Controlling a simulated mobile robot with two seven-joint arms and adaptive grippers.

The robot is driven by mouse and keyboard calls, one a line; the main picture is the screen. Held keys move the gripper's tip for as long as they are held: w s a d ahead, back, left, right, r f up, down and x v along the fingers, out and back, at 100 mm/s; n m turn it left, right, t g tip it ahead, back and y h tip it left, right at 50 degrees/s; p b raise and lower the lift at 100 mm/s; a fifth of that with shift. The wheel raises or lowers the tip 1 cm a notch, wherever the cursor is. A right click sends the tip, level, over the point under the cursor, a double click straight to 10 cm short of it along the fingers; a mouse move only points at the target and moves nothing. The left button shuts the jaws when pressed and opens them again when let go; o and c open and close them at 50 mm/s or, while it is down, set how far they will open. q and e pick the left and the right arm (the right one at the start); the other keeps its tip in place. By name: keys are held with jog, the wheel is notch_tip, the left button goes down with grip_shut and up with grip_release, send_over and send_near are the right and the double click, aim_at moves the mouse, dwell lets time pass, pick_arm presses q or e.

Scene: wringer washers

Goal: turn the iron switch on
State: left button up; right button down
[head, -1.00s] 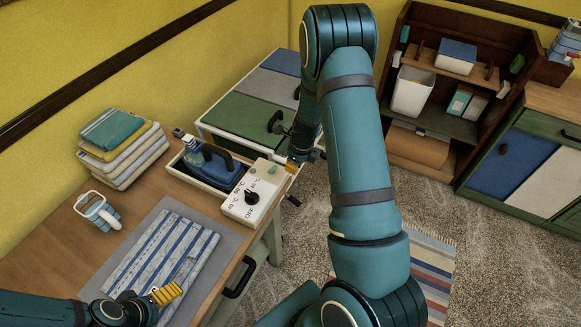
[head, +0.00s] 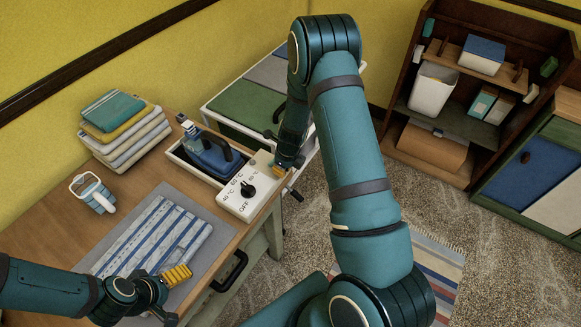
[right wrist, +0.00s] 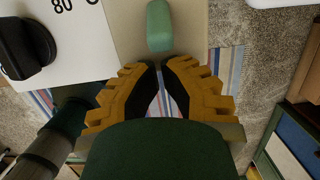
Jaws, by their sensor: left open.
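A white control box (head: 232,205) with a black dial (head: 249,190), marked OFF and in °C, stands at the wooden table's right edge. The dial shows at the upper left of the right wrist view (right wrist: 25,48). A small green rounded piece (right wrist: 159,26) lies on a beige surface beside the box, just beyond my right fingertips; I cannot tell whether it is the iron switch. A blue iron (head: 212,155) sits in a tray behind the box. My left gripper (head: 178,276) is open over the cloth's near end.
A striped cloth (head: 150,235) lies on a grey mat. A green-topped cabinet (head: 240,105) stands behind, and a wooden shelf (head: 400,110) at the right. My right arm hides part of the floor.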

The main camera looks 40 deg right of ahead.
pick_arm(q)
jog(key=shift+w+d+r, duration=0.1)
jog(key=shift+w+r, duration=0.15)
pick_arm(e)
jog(key=shift+w+a+r, duration=0.2)
jog(key=shift+w+r, duration=0.05)
jog(key=shift+w, duration=0.15)
pick_arm(q)
jog(key=shift+s, duration=0.1)
pick_arm(e)
jog(key=shift+d, duration=0.1)
pick_arm(q)
jog(key=shift+a, duration=0.7)
pick_arm(e)
jog(key=shift+r, duration=0.15)
